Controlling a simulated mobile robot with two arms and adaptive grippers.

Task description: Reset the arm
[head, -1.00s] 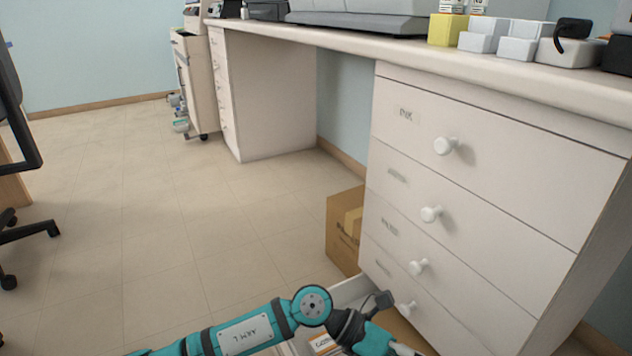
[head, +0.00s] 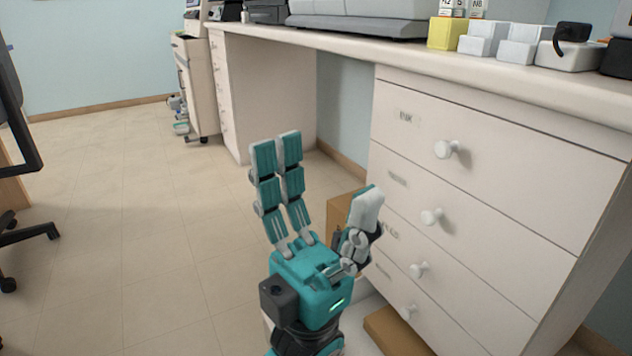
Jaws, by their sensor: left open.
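My left gripper (head: 324,185) is in the lower middle of the head view, pointing up, with its fingers spread wide apart and nothing between them. It stands in front of the drawer cabinet (head: 480,110), to the left of the white drawer knobs, and looks apart from them. My right gripper is not in view.
The white desk top (head: 400,48) carries yellow and white boxes (head: 447,33) and grey equipment. A cardboard box (head: 340,212) stands beside the cabinet, partly hidden by my gripper. A chair (head: 18,110) is at the far left. The tiled floor (head: 130,200) is clear.

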